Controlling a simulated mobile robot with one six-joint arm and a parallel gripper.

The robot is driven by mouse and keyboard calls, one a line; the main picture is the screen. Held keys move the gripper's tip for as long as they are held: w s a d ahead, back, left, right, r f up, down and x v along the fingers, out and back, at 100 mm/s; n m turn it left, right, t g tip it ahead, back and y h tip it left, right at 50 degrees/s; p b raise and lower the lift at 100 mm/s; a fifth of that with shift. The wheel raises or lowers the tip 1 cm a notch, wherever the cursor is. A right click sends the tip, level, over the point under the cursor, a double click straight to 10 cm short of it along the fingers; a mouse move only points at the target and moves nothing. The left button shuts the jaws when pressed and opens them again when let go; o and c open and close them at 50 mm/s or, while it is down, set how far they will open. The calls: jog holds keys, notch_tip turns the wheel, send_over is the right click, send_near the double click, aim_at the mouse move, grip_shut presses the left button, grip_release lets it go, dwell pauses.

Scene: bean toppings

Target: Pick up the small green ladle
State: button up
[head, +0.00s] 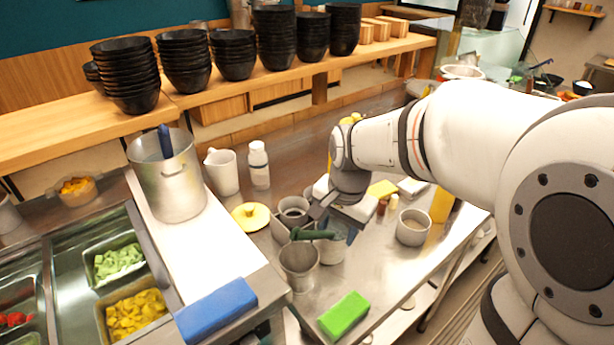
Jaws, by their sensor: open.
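A small ladle with a dark green handle (312,234) shows above the metal cups on the steel counter. Its lower part is hidden, and I cannot tell for sure which cup it stands in. A metal cup (299,268) is just below the handle. My gripper (332,222) is open and points down over the cups, with its fingers very close to the green handle. I cannot tell whether the fingers touch the handle or are around it.
A tall metal pot (172,190) with a blue handle stands at left. A white jug (222,172), white bottle (259,165) and yellow lid (251,216) are behind the cups. A green sponge (343,316) and blue block (215,310) lie in front. Another cup (412,228) is at right.

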aim_at(317, 232)
jog(key=w+m, duration=0.1)
jog(key=w+a, duration=0.1)
jog(key=w+a+f+m, duration=0.1)
jog(key=shift+w+a+f+m+p, duration=0.1)
jog(key=shift+w+a+m+p, duration=0.15)
jog(key=shift+w+m+p, duration=0.1)
jog(key=f, duration=0.2)
jog(key=a+f, duration=0.1)
jog(key=f, duration=0.2)
jog(key=w+f, duration=0.1)
jog(key=f, duration=0.1)
jog(key=shift+w+a+f+p, duration=0.1)
jog(key=shift+a+f+p, duration=0.1)
jog(key=shift+f+p, duration=0.1)
grip_shut()
